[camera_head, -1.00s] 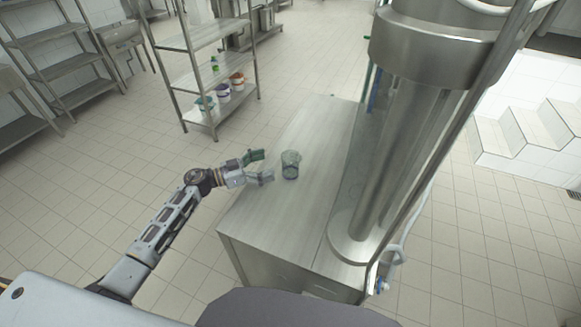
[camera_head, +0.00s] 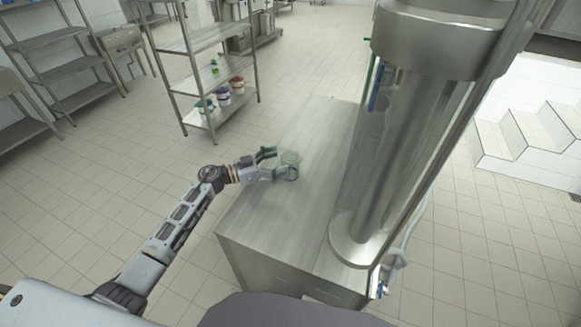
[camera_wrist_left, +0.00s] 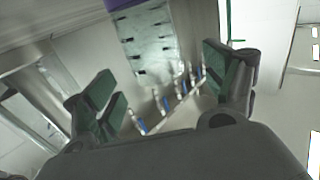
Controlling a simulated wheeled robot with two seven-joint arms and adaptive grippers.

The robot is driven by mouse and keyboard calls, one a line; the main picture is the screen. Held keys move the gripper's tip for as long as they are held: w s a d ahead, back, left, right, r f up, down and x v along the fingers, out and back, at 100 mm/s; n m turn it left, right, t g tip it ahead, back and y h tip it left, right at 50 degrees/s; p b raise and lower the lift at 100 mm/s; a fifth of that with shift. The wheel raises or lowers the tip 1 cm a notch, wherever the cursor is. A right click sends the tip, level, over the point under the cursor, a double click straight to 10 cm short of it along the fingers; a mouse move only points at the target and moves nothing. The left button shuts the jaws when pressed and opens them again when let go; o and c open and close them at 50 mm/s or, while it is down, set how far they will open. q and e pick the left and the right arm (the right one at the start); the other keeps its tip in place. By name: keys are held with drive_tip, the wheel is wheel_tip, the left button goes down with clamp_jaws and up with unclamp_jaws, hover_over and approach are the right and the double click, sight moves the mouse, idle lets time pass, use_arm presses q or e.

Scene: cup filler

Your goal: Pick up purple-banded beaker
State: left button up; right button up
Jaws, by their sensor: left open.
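The beaker (camera_head: 291,159) is clear glass and stands upright on the steel counter. In the left wrist view the beaker (camera_wrist_left: 145,45) shows as a see-through wall with dark marks and a bit of purple band at the top edge of the picture. My left gripper (camera_head: 279,163) reaches in from the left at the beaker's side, with its green-padded fingers apart. In the left wrist view the gripper (camera_wrist_left: 160,88) is open, and the beaker lies ahead between its fingers. Contact cannot be made out. My right gripper is not in view.
The steel counter (camera_head: 258,222) is clear in front of the beaker. A large steel cylinder machine (camera_head: 395,150) stands on its right side. A shelf rack (camera_head: 208,82) with several small tubs stands behind on the left. Tiled floor is open on the left.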

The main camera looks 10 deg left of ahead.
sight(299, 155)
use_arm(q)
drive_tip(key=shift+b+x, duration=0.8)
drive_tip(key=shift+x, duration=0.55)
drive_tip(key=shift+b+x, duration=0.5)
drive_tip(key=shift+x, duration=0.5)
drive_tip(key=shift+s+r, duration=0.1)
drive_tip(key=shift+r, duration=0.1)
drive_tip(key=c, duration=1.1)
